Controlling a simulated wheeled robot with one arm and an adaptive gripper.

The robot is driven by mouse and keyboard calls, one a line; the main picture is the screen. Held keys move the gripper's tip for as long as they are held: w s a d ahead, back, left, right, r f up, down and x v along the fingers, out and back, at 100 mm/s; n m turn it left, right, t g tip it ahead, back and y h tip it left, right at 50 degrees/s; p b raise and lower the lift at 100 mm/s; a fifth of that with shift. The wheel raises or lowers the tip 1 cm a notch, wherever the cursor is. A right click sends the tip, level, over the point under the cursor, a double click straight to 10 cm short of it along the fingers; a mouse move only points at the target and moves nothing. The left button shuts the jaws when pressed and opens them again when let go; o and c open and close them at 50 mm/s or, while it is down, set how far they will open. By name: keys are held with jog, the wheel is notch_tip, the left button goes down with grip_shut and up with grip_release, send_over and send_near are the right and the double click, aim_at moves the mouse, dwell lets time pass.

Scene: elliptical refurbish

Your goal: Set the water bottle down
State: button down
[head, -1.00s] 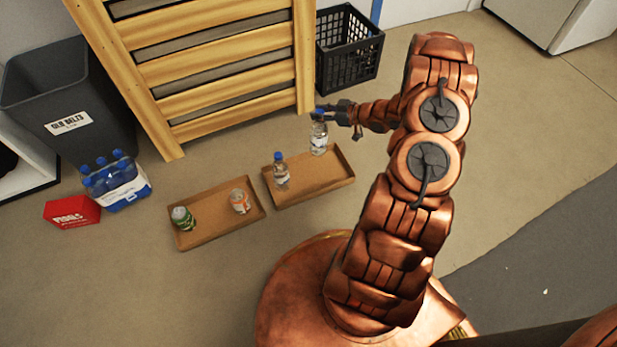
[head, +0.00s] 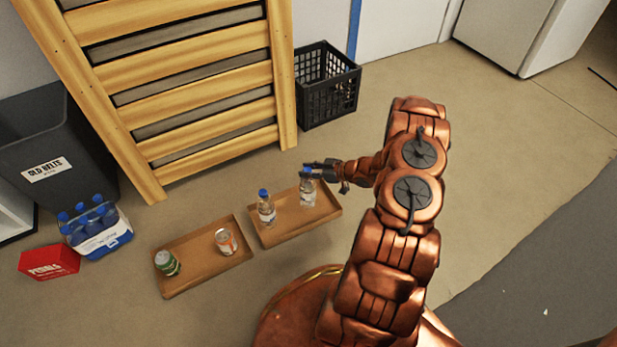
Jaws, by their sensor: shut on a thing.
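A clear water bottle (head: 308,192) stands upright at the right end of the right cardboard tray (head: 291,233). A second water bottle (head: 266,209) with a blue cap stands upright in the left part of the same tray.
The left cardboard tray (head: 208,277) holds a green can (head: 166,263) and a white-orange can (head: 226,242). A bottle pack (head: 97,228), red box (head: 49,261) and grey bin (head: 60,140) stand left. A wooden slatted frame (head: 190,95) and black crate (head: 327,88) stand behind.

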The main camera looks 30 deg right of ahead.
aim_at(308, 188)
jog(key=shift+f+b, duration=0.35)
jog(key=shift+f, duration=1.15)
jog(key=c, duration=0.8)
grip_release()
jog(key=shift+f, duration=0.1)
jog(key=shift+c, duration=0.2)
